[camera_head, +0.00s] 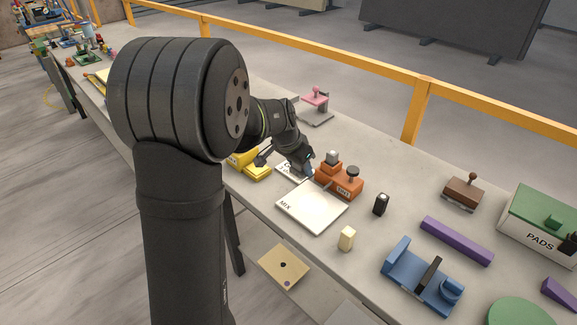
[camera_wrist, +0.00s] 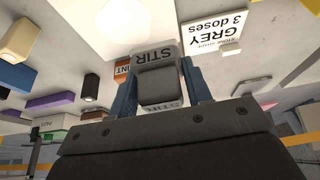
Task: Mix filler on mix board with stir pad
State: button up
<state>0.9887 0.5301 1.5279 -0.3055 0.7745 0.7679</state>
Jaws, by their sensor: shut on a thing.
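The mix board (camera_head: 318,207) is a flat white square marked MIX on the slab. Its visible top looks plain, with no filler that I can make out; part of the board (camera_wrist: 115,14) is overexposed in the wrist view. My gripper (camera_head: 308,171) is low beside the board's far corner in the head view. In the wrist view my gripper (camera_wrist: 158,76) has its blue fingers shut on both sides of the grey stir pad (camera_wrist: 156,52), lettered STIR. The pad's underside is hidden, and I cannot tell whether it touches anything.
An orange lettered block (camera_head: 346,184) stands close right of my gripper. A card reading GREY 3 doses (camera_wrist: 215,36) lies nearby. A black block (camera_head: 381,205) and cream block (camera_head: 347,239) stand right of the board. Yellow items (camera_head: 256,172) lie left.

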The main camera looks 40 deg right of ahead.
jog(key=shift+s+r, duration=0.2)
jog(key=shift+s, duration=0.05)
jog(key=shift+o, duration=1.2)
jog(key=shift+c, duration=0.4)
jog(key=m, duration=0.1)
jog(key=s+m+g, duration=0.1)
jog(key=m, duration=0.1)
jog(key=shift+s+f, duration=0.25)
jog(key=shift+f, duration=0.15)
jog(key=shift+s+a+f+m+g+y, duration=0.2)
jog(key=shift+s+f+m+g+y, duration=0.7)
jog(key=shift+m, duration=1.6)
jog(key=shift+s+a+f+m+g+y, duration=0.25)
jog(key=shift+s+f+m+y, duration=0.3)
jog(key=shift+s+f+m, duration=1.4)
jog(key=shift+s+a+f+m+g+y, duration=0.3)
jog(key=shift+f+m+g+y, duration=0.35)
jog(key=shift+m, duration=2.4)
